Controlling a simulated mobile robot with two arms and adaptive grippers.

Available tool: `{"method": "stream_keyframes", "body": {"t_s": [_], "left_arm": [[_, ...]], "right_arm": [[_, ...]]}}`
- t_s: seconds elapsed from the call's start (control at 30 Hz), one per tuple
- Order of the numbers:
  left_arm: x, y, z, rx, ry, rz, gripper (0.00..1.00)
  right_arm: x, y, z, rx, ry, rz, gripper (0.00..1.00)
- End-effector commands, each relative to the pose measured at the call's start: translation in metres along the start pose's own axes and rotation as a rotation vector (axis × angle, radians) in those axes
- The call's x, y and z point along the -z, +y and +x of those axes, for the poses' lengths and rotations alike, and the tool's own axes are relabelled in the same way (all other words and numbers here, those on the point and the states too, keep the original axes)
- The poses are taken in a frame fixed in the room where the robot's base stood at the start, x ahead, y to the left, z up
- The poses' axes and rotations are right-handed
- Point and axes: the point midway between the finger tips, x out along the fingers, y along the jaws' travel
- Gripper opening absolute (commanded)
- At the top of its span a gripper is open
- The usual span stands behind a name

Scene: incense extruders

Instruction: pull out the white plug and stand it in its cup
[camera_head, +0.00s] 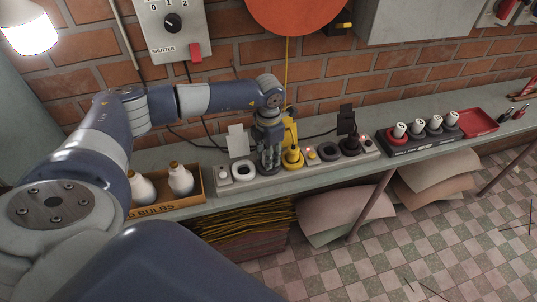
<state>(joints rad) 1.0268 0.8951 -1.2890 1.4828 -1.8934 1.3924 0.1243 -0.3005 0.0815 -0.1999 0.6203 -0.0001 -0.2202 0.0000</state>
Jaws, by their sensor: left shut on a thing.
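My left gripper (268,165) reaches down over the grey strip on the shelf, between a white ring-shaped cup (244,170) and a yellow plug (292,158). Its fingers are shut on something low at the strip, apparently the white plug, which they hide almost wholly. A white card (238,141) stands behind the white cup, which looks empty. A dark plug (350,146) stands further right, beside a dark ring (328,151). I cannot tell whether the held plug is clear of its socket. My right gripper is out of view.
A cardboard box with white bulbs (181,179) stands left of the strip. A black holder with several white-topped pieces (417,127) and a red tray (477,122) are to the right. The brick wall and a hanging yellow cord lie close behind the gripper.

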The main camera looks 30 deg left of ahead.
Motion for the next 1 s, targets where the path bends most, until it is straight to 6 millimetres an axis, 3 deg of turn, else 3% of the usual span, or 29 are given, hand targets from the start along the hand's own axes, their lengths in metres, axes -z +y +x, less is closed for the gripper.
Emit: {"method": "stream_keyframes", "body": {"t_s": [0.07, 0.1, 0.2, 0.5, 0.63, 1.0], "left_arm": [[0.000, 0.000, 0.003, 0.000, 0.000, 0.000, 0.06], [0.000, 0.000, 0.002, 0.000, -0.001, 0.000, 0.37], [0.000, 0.000, 0.001, 0.000, -0.001, 0.000, 0.53], [0.000, 0.000, 0.001, 0.000, 0.000, 0.000, 0.53], [-0.001, 0.000, -0.008, -0.001, -0.003, 0.000, 0.53], [-0.001, 0.001, -0.082, -0.001, -0.003, 0.000, 0.53]], "right_arm": [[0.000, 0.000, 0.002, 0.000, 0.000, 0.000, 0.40], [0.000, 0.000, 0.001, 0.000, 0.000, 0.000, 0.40], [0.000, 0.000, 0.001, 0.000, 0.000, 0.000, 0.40], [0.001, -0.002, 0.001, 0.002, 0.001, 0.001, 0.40], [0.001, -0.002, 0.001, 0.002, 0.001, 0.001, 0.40], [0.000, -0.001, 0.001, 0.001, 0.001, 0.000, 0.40]]}}
